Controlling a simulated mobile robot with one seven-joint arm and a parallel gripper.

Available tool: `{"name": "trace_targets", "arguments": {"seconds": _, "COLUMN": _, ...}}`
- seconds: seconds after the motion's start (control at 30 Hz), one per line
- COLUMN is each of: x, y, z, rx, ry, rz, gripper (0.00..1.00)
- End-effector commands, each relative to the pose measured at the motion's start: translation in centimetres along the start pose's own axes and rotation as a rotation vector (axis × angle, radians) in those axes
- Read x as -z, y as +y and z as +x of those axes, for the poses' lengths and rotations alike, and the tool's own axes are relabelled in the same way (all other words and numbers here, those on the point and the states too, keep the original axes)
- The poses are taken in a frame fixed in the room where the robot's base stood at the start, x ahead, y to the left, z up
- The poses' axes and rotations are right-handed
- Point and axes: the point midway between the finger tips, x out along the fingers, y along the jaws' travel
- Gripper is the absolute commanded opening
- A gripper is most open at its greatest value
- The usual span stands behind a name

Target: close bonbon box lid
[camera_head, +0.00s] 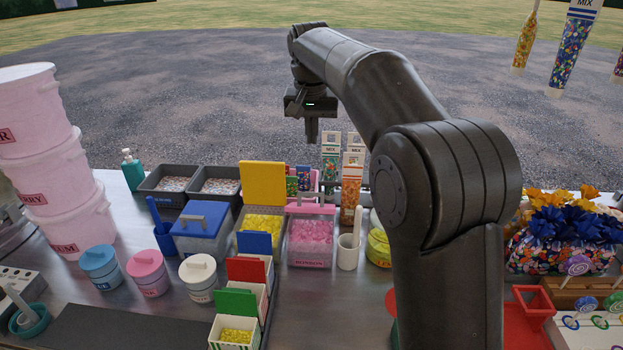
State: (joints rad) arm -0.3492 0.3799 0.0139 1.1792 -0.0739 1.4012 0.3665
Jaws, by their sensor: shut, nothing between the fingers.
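The bonbon box (310,258) is a clear-fronted box of pink sweets with a pink label, on the counter near the middle. A pink strip with a small upright handle (311,210) runs along its back top edge. My gripper (312,138) is shut and empty, pointing down. In the picture it shows above and behind the box, apart from it.
An upright yellow lid (262,183) stands at a box of yellow sweets left of the bonbon box. A white cup (347,254) stands close on its right. Tall MIX packets (352,180) stand behind. A blue-lidded box (199,232) is further left.

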Motion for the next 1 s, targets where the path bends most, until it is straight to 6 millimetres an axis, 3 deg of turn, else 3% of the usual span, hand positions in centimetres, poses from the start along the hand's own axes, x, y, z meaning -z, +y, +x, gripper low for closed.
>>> {"name": "trace_targets", "arguments": {"seconds": 0.27, "x": 0.0, "y": -0.1, "z": 2.9, "rx": -0.002, "ry": -0.004, "rz": 0.001, "gripper": 0.0}}
{"name": "trace_targets", "arguments": {"seconds": 0.6, "x": 0.0, "y": -0.1, "z": 10.3, "rx": -0.002, "ry": -0.004, "rz": 0.001, "gripper": 0.0}}
{"name": "trace_targets", "arguments": {"seconds": 1.0, "x": -2.6, "y": -0.1, "z": 12.7, "rx": 0.0, "ry": 0.0, "rz": 0.0, "gripper": 0.0}}
